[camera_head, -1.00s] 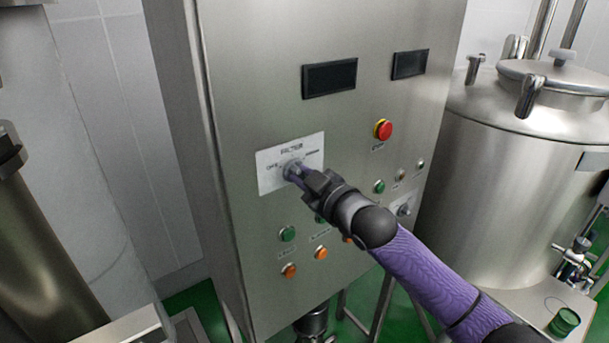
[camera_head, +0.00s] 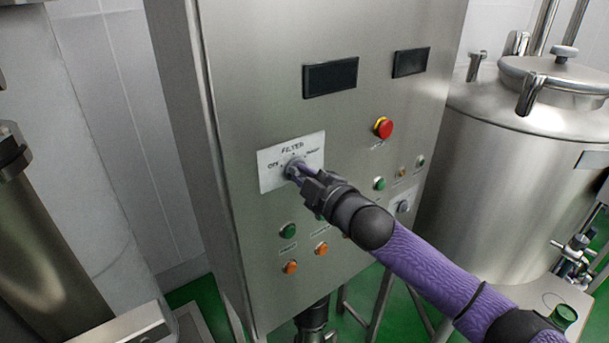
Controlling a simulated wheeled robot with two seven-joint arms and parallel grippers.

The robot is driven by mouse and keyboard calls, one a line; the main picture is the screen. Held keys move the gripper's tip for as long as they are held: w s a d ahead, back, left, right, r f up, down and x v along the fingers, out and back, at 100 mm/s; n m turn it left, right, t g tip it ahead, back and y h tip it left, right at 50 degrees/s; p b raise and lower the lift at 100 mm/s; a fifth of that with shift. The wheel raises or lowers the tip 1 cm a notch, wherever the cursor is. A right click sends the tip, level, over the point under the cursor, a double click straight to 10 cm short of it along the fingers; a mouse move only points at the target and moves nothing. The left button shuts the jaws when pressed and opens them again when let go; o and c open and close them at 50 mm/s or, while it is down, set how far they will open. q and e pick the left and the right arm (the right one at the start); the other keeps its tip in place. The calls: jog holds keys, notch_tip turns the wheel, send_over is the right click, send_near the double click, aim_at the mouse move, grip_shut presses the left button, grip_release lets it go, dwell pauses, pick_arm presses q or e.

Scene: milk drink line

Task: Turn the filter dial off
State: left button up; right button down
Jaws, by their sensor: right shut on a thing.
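The filter dial (camera_head: 292,165) is a small grey knob on a white label plate (camera_head: 271,175) on the steel control cabinet. The plate reads "FILTER" at the top, with "OFF" at the left and another word at the right that is hard to read. My right gripper (camera_head: 298,171) comes from the lower right and is shut on the dial. The fingers cover part of the dial, so which way it points is hard to tell. My left gripper is not in view.
A red emergency button (camera_head: 384,128) sits upper right of the dial. Green (camera_head: 288,230) and orange buttons (camera_head: 290,267) lie below, close to my right forearm. Two dark displays (camera_head: 330,77) are above. A steel tank (camera_head: 520,190) stands at the right.

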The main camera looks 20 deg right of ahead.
dwell(0.3)
jog(key=c, duration=0.6)
grip_release()
jog(key=shift+s, duration=0.1)
jog(key=b+v, duration=0.2)
jog(key=v, duration=0.7)
jog(key=shift+s+d+b, duration=0.1)
jog(key=shift+s+b, duration=0.2)
jog(key=shift+s, duration=0.05)
